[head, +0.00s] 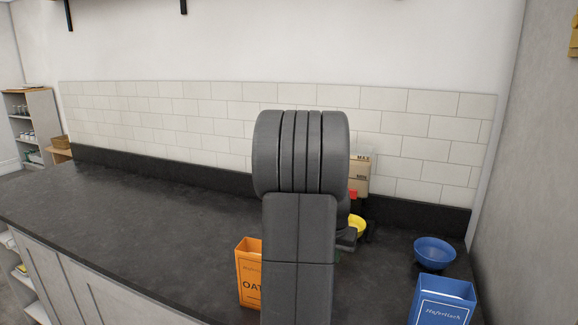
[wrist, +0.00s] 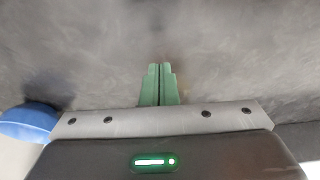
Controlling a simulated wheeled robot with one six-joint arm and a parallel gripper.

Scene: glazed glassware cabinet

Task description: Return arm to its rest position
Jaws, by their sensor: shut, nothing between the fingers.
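My gripper (wrist: 159,68) shows in the wrist view as two green fingers pressed together with nothing between them. It points at the dark grey countertop (wrist: 240,50), apart from any object. In the head view my own arm stands up in the middle of the picture and hides most of the gripper.
An orange oat box (head: 250,275) stands left of my arm on the counter (head: 130,220). A blue bowl (head: 434,252) and blue box (head: 443,300) stand right. The left counter is clear.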

